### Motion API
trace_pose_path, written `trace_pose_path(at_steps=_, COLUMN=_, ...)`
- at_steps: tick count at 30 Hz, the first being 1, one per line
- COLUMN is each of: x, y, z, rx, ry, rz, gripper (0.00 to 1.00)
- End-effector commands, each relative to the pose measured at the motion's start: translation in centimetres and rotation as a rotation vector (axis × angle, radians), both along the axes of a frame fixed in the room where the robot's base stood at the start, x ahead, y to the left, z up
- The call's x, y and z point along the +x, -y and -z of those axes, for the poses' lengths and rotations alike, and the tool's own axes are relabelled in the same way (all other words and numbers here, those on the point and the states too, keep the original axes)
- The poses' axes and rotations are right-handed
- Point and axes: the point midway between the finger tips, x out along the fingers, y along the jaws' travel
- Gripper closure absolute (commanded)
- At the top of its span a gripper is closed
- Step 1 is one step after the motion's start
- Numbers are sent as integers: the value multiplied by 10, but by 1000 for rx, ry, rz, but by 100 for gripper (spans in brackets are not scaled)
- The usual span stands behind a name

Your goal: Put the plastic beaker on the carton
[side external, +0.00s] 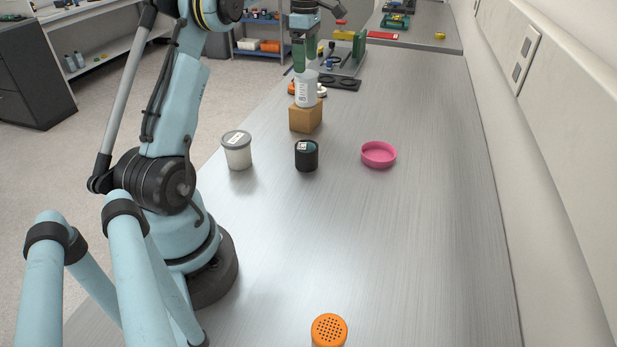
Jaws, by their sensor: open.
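The plastic beaker (306,91) is whitish and translucent, with markings on its side. It is upright on top of the brown carton (305,118), in the upper middle of the side external view. My gripper (301,68) comes down from above with green fingers at the beaker's upper part. The gripper is open. The fingers partly cover the beaker's rim, so I cannot tell whether they touch it.
A lidded white tub (237,152), a dark jar (306,156) and a pink dish (378,155) stand nearer than the carton. An orange perforated lid (329,329) is at the near edge. Behind the carton are a black plate (341,83) and green apparatus (358,50). The right side is clear.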

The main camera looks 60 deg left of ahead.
Motion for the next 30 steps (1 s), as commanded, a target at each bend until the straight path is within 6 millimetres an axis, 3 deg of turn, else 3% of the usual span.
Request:
trace_pose_path(at_steps=10, x=1, y=2, z=-25, rx=2, ry=2, rz=13, gripper=9)
trace_pose_path(at_steps=14, x=7, y=21, z=-33, rx=20, ry=23, rz=120, gripper=9)
trace_pose_path(at_steps=22, x=16, y=112, z=-54, rx=128, ry=116, rz=645, gripper=9)
trace_pose_path(at_steps=30, x=-8, y=206, z=-51, rx=276, ry=199, rz=1202, gripper=9)
